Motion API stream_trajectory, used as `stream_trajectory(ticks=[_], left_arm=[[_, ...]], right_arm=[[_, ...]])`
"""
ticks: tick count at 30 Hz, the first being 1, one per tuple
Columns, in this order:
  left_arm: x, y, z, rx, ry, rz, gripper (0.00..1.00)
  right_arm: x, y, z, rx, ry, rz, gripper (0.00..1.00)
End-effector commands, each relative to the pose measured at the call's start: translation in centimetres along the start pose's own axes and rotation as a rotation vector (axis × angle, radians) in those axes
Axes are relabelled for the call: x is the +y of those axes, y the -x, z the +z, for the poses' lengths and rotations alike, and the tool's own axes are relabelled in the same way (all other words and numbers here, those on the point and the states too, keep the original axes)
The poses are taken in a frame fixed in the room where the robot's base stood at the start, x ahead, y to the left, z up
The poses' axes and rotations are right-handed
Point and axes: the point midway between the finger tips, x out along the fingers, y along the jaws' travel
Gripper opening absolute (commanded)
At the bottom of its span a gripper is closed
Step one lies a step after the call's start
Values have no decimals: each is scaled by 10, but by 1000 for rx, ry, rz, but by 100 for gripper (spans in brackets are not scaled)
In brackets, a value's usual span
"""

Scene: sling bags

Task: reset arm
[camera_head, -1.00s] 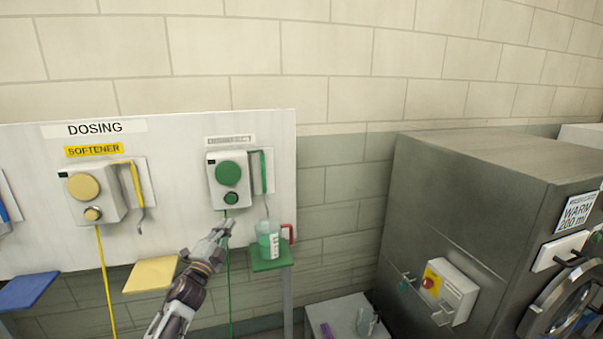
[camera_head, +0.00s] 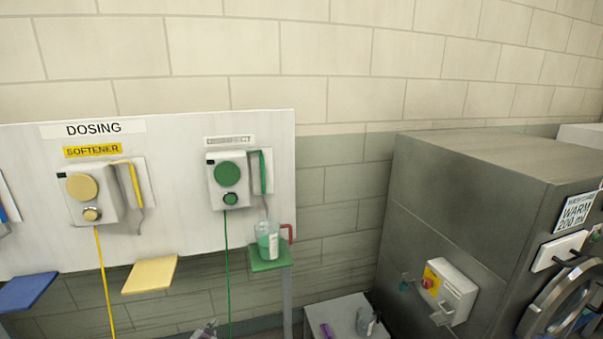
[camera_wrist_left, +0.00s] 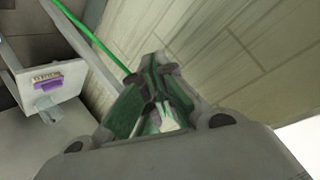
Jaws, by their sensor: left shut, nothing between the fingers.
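My left gripper (camera_head: 207,329) shows only as a small tip at the bottom edge of the head view, below the dosing board. In the left wrist view its fingers (camera_wrist_left: 158,75) are together and empty. It is apart from the green dispenser (camera_head: 229,180) and from the jug (camera_head: 267,240) of green liquid. The jug stands on a green shelf (camera_head: 270,259) under that dispenser. My right gripper is in neither view.
A yellow softener dispenser (camera_head: 88,194) hangs left of the green one, with a yellow shelf (camera_head: 150,275) and a blue shelf (camera_head: 28,291) below. A large grey machine (camera_head: 470,210) stands at right. A low grey stand (camera_head: 345,311) holds a purple item (camera_head: 327,330).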

Motion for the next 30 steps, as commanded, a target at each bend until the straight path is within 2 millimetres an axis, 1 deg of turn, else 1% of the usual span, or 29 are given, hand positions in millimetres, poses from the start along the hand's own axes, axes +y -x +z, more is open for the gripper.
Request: stream_trajectory(ticks=[1, 3, 8, 12, 14, 15, 17, 18, 23, 24, 26, 30], left_arm=[[12, 2, 22, -38, 21, 16, 0], [27, 5, 52, -87, 48, 36, 0], [62, 19, 116, -197, 103, 80, 0], [92, 37, 170, -290, 139, 114, 0], [105, 46, 192, -328, 154, 128, 0], [114, 53, 207, -354, 163, 138, 0], [127, 64, 229, -392, 175, 152, 0], [136, 72, 243, -417, 183, 162, 0], [171, 108, 298, -512, 210, 197, 0], [180, 118, 311, -534, 216, 205, 0], [193, 133, 330, -568, 224, 218, 0], [223, 172, 372, -645, 234, 250, 0]], right_arm=[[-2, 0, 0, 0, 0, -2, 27], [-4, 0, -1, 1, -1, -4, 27], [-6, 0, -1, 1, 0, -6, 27], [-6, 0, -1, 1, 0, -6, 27], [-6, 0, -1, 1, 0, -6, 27], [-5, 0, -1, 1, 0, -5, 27], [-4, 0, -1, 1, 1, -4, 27], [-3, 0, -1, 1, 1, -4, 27], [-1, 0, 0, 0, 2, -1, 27], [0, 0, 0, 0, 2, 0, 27], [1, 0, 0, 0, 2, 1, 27], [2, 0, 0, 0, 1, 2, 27]])
